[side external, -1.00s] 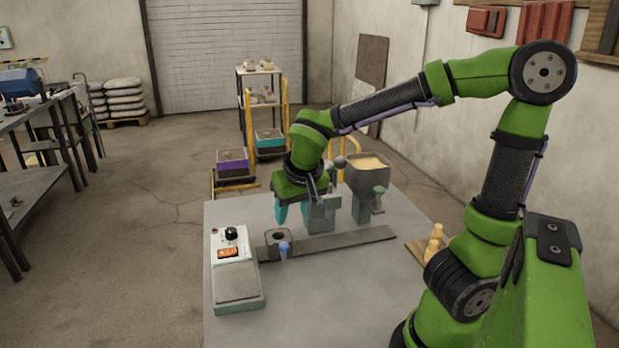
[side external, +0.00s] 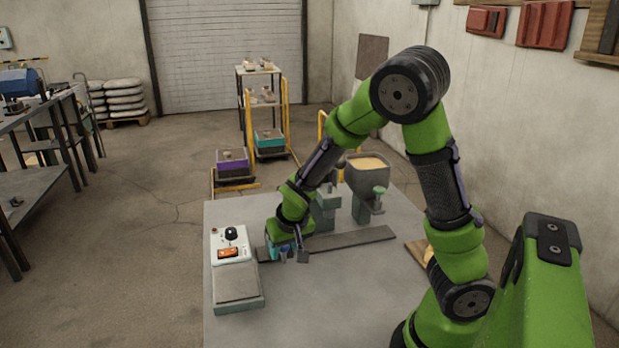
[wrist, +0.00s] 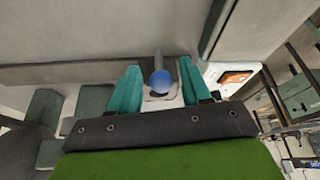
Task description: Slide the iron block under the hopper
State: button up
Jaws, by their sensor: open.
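The iron block (wrist: 152,96) is a small grey piece on the left part of a dark flat rail (side external: 350,240); my gripper mostly hides it in the side view. Its blue ball knob (wrist: 160,81) lies between my two teal fingers in the wrist view. My gripper (side external: 279,251) points down over the block and is open, with a gap seen on both sides of the knob. The hopper (side external: 368,181), grey and filled with tan grain, stands behind the rail to the right, with a green knob (side external: 380,191) at its front.
A white scale with a dark dial and orange display (side external: 228,254) stands at the left of the table, close to my gripper. A grey-green stand (side external: 327,210) is behind the rail, left of the hopper. The front middle of the table (side external: 330,300) is clear.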

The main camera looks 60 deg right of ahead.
jog(key=shift+x, duration=1.1)
jog(key=shift+c, duration=0.2)
grip_shut()
